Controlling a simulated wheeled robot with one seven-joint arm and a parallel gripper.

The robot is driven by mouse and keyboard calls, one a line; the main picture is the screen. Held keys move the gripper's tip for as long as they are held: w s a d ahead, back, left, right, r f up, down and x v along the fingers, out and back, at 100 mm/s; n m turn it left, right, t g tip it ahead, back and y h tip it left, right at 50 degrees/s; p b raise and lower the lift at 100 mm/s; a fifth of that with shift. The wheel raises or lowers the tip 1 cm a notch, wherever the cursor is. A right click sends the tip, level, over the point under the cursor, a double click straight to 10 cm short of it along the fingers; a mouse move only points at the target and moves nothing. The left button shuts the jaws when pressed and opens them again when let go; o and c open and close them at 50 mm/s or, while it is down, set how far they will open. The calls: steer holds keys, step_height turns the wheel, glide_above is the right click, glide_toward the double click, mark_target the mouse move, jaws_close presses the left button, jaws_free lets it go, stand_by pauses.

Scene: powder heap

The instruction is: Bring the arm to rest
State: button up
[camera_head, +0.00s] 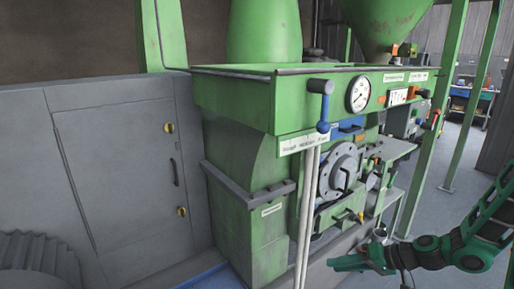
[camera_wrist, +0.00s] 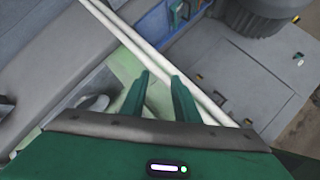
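My arm (camera_head: 470,245) reaches in from the right edge of the head view, green and black, with its end pointing left. My gripper (camera_head: 345,262) is in the air in front of the green machine (camera_head: 250,215), low and to the right. In the wrist view my gripper (camera_wrist: 161,77) shows two green fingers apart, with nothing held between them. Part of the arm is cut off at the right edge of the head view.
Two pale upright pipes (camera_head: 305,220) stand in front of the machine, left of my gripper. A grey cabinet (camera_head: 125,170) stands at the left. A round flange (camera_head: 340,172) and handles stick out from the machine. Open floor (camera_head: 455,200) lies behind my arm.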

steer(key=s+d+r+m+g+h, duration=0.1)
steer(key=s+d+r, duration=0.4)
steer(key=s, duration=0.5)
steer(key=s+d+r+m+g+h, duration=0.2)
steer(key=s+d+r+h, duration=0.3)
steer(key=s, duration=0.5)
steer(key=s+d+r+m+g+h, duration=0.2)
steer(key=s+d+r, duration=0.3)
steer(key=s+r, duration=0.3)
steer(key=shift+s+m+h, duration=0.6)
steer(key=shift+s+h, duration=0.2)
steer(key=shift+s, duration=0.25)
steer(key=shift+w+f, duration=0.3)
steer(key=shift+w, duration=0.35)
